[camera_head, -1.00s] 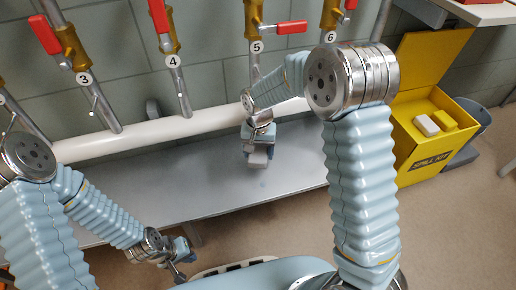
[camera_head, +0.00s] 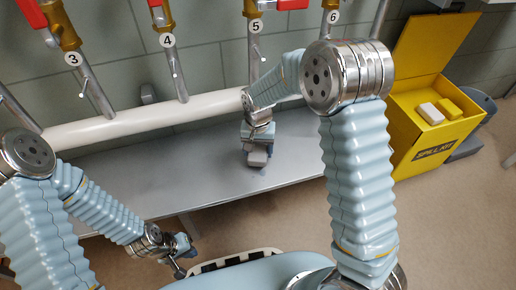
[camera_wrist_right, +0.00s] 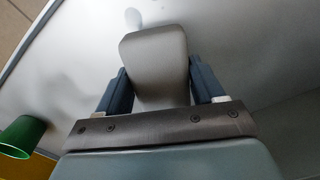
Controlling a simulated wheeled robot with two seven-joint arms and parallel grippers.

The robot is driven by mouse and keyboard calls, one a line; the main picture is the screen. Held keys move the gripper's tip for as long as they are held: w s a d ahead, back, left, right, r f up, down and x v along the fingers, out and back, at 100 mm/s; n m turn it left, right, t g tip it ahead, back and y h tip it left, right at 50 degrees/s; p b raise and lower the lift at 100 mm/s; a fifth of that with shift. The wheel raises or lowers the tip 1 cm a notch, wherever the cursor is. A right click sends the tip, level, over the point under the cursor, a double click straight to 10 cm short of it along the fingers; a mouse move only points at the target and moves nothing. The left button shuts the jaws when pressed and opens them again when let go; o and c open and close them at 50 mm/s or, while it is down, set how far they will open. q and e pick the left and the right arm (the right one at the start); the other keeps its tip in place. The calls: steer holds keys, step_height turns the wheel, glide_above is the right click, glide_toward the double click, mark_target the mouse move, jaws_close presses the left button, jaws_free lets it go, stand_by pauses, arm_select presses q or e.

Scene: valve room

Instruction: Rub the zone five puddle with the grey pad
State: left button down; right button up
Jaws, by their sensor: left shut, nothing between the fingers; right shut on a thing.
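The grey pad (camera_head: 257,158) is held in my right gripper (camera_head: 258,147), low over the grey bench below the pipe marked 5. In the right wrist view the pad (camera_wrist_right: 156,65) sits between the two dark fingers of the right gripper (camera_wrist_right: 160,85). A small pale wet spot (camera_wrist_right: 133,18) shows just beyond the pad's far edge; I take it as the zone five puddle, partly hidden by the pad. Whether the pad touches the bench is unclear. My left gripper (camera_head: 183,256) is shut and empty, low at the left, in front of the bench.
The bench (camera_head: 150,185) runs below a white horizontal pipe (camera_head: 130,124) and numbered valve pipes. A yellow spill kit box (camera_head: 430,125) stands at the right. A green cylindrical thing (camera_wrist_right: 22,136) shows at the left of the right wrist view. The bench left of the pad looks clear.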

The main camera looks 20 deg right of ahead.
steer(key=shift+f+b, duration=0.65)
steer(key=shift+f, duration=0.35)
steer(key=shift+s, duration=0.15)
